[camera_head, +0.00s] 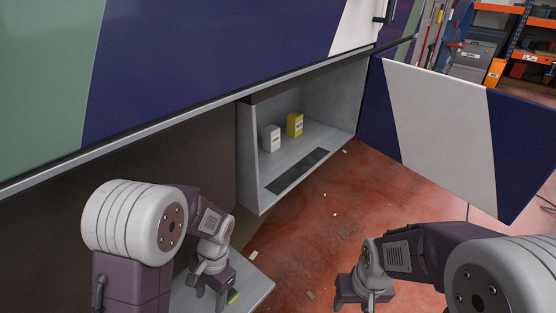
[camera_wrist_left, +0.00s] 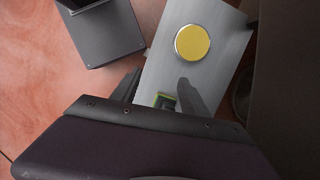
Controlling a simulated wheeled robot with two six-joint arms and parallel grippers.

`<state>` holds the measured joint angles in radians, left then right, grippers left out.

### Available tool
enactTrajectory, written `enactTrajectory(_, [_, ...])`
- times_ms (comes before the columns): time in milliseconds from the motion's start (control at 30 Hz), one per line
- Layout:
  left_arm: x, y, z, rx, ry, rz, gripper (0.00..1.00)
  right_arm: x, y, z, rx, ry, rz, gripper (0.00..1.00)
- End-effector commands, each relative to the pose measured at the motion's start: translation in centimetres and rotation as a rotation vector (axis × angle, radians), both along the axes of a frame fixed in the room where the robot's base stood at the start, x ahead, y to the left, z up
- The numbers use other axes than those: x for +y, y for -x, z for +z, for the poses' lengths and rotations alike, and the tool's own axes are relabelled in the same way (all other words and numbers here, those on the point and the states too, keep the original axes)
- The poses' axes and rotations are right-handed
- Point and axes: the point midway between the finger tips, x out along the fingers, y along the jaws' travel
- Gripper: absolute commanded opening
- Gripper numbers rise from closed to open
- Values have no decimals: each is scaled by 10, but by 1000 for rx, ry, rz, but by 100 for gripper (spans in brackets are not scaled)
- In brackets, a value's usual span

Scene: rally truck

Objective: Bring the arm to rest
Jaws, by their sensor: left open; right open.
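My left gripper (camera_head: 210,295) points down over a grey flat surface (camera_head: 257,285) at the lower left of the head view. In the left wrist view its two dark fingers (camera_wrist_left: 158,92) stand apart with nothing clamped between them. A small green-and-yellow item (camera_wrist_left: 163,101) shows near the fingers and also beside the gripper in the head view (camera_head: 233,297). My right gripper (camera_head: 362,304) hangs at the bottom edge of the head view, over the red floor, with its fingertips partly cut off. It is open, and I see nothing held in it.
A yellow round disc (camera_wrist_left: 193,43) lies on the grey surface. An open truck compartment (camera_head: 253,165) holds a white box (camera_head: 271,139) and a yellow box (camera_head: 295,124). Its open door panel (camera_head: 440,120) juts out at right. Red floor (camera_head: 375,195) is mostly clear between.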

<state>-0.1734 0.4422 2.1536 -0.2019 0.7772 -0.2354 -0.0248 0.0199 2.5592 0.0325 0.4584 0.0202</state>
Motion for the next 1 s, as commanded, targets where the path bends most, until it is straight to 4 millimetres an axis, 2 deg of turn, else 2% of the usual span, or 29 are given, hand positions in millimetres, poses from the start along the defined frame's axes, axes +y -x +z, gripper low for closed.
enactTrajectory(33, [4, 2, 24, -31, 12, 36, 52, 0, 0, 15, 0, 0, 0, 52])
enactTrajectory(100, [7, 6, 46, -78, 32, 96, 52, 0, 0, 25, 0, 0, 0, 52])
enactTrajectory(200, [11, 14, 74, -154, 66, 205, 52, 0, 0, 40, 0, 0, 0, 52])
enactTrajectory(333, [11, 29, 98, -257, 115, 377, 52, 0, 0, 54, 0, 0, 0, 52])
enactTrajectory(367, [10, 33, 99, -279, 127, 423, 52, 0, 0, 55, 0, 0, 0, 52])
enactTrajectory(433, [5, 41, 89, -302, 148, 514, 52, 0, 0, 50, 0, 0, 0, 52])
enactTrajectory(533, [2, 34, 86, -337, 161, 589, 52, 0, 0, 49, 0, 0, 0, 52])
enactTrajectory(1000, [2, 34, 86, -335, 160, 588, 52, 0, 0, 49, 0, 0, 0, 52])
